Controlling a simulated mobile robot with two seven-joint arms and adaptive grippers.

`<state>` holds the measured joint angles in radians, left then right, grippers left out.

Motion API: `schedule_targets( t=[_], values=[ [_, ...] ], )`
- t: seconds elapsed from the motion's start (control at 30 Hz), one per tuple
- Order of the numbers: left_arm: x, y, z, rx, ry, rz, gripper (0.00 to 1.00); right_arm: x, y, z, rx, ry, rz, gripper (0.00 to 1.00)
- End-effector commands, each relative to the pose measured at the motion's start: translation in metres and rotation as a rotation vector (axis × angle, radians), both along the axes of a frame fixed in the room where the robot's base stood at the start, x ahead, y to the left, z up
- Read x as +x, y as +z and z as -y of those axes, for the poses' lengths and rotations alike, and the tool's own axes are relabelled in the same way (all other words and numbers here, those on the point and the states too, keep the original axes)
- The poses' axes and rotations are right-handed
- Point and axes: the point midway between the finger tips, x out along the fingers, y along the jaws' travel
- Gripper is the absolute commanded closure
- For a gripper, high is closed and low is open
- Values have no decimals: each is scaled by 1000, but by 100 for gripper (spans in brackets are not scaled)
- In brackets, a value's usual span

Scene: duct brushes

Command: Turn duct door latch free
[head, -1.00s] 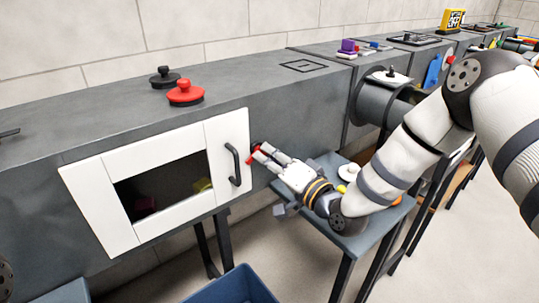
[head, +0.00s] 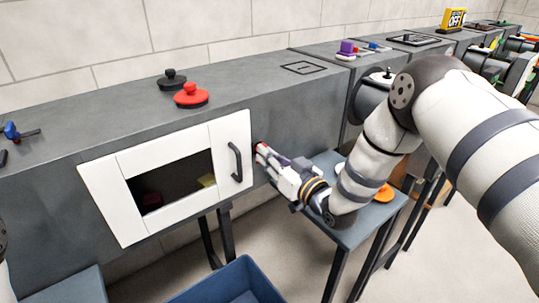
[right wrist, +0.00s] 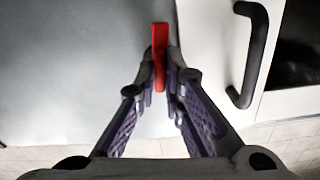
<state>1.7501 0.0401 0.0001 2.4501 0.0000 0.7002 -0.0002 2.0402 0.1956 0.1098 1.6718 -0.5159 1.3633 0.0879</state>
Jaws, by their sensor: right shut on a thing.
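The white duct door (head: 232,150) is closed on the front of the grey duct, with a window and a black handle (head: 235,161). The red latch (right wrist: 160,52) stands just beside the door's handle edge; in the right wrist view it runs upright in the picture. My right gripper (right wrist: 160,80) is shut on the latch, one finger on each side. In the head view, the right gripper (head: 263,151) reaches in from the right and mostly hides the latch. My left gripper is not in view.
A red knobbed lid (head: 191,96) and a black one (head: 172,80) sit on the duct top. A blue bin (head: 236,284) stands below the door. A small grey-blue table (head: 350,232) stands beneath my right arm. Dim red and yellow items lie behind the window.

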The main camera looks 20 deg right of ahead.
Motion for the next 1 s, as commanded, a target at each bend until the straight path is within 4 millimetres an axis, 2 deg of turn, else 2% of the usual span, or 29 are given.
schedule_targets(
  t=[0.4,0.9,0.93,1.0],
  values=[
    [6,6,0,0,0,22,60,0,1,0,-142,-1,52,100],
    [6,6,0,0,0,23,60,0,0,0,-157,-1,58,100],
    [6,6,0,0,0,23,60,0,0,0,-157,-1,58,89],
    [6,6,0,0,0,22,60,0,0,0,-156,-1,57,73]
  ],
)
